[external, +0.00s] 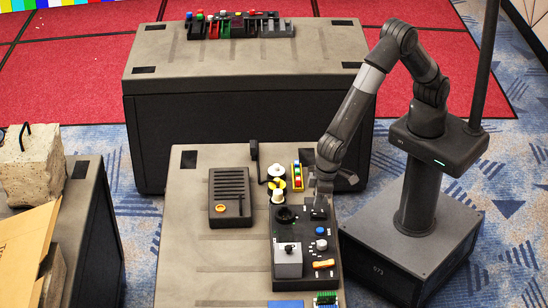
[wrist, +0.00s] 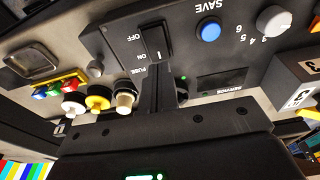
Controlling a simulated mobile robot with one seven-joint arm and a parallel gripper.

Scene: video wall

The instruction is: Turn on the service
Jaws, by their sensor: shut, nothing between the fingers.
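The black control panel (external: 307,250) stands on the grey case top, with its labels upside down in the wrist view. A black rocker switch (wrist: 156,42) marked ON and OFF sits at one end of the panel; its tilt is hard to tell. My gripper (wrist: 162,92) is shut and empty, its fingertips at or just in front of the switch's ON side. I cannot tell whether they touch. In the external view my gripper (external: 322,188) is over the switch end. A SERVICE label (wrist: 232,90) is by a dark display, and a small green light (wrist: 183,77) glows nearby.
A blue SAVE button (wrist: 208,30) and a white numbered knob (wrist: 273,20) are beside the switch. White and yellow round plugs (external: 276,184) stand left of my gripper. A black speaker box (external: 230,196) lies farther left. A second grey case (external: 250,62) stands behind.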

